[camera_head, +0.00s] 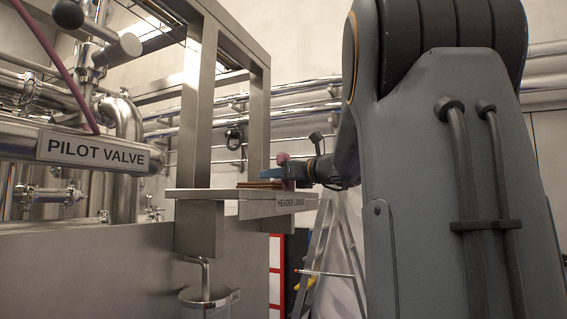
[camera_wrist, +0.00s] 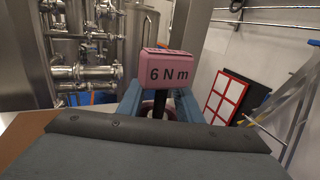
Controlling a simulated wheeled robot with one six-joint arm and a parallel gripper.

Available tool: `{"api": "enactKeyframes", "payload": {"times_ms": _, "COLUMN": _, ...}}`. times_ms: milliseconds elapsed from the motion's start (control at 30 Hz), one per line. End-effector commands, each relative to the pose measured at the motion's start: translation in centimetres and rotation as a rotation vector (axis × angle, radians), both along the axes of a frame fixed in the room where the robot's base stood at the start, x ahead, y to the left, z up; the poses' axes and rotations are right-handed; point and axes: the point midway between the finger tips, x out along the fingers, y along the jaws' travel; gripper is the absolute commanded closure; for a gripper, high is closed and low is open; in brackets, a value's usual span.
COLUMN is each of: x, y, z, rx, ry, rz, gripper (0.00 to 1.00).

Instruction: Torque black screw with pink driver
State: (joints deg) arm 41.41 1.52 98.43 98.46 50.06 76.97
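The pink driver (camera_wrist: 166,72) has a block head marked "6 N m" and a black shaft below it. In the wrist view it stands between the blue fingers of my gripper (camera_wrist: 158,104), which are closed around it. In the head view my gripper (camera_head: 274,172) is small and far off, over the header ledge, with the pink driver (camera_head: 283,158) showing above and below the blue fingers. The driver looks upright. I cannot make out the black screw in either view. The driver's tip is hidden, so I cannot tell what it touches.
The steel header ledge (camera_head: 238,208) carries a flat brown board (camera_head: 262,184) under my gripper. A pilot valve pipe (camera_head: 90,148) is at left. A ladder (camera_head: 318,245) and a red-framed panel (camera_wrist: 228,98) stand at the right.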

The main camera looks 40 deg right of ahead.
Motion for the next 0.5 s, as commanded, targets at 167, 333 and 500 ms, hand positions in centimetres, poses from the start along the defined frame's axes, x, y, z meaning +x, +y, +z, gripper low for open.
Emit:
{"api": "enactKeyframes", "payload": {"times_ms": 167, "x": -0.03, "y": -0.01, "z": -0.03, "rx": 0.0, "ry": 0.0, "rz": 0.0, "gripper": 0.73}}
{"api": "enactKeyframes", "payload": {"times_ms": 333, "x": -0.04, "y": 0.01, "z": -0.02, "rx": 0.0, "ry": 0.0, "rz": 0.0, "gripper": 1.0}}
{"api": "enactKeyframes", "payload": {"times_ms": 500, "x": -0.05, "y": 0.02, "z": 0.03, "rx": 0.0, "ry": -0.001, "rz": 0.0, "gripper": 1.0}}
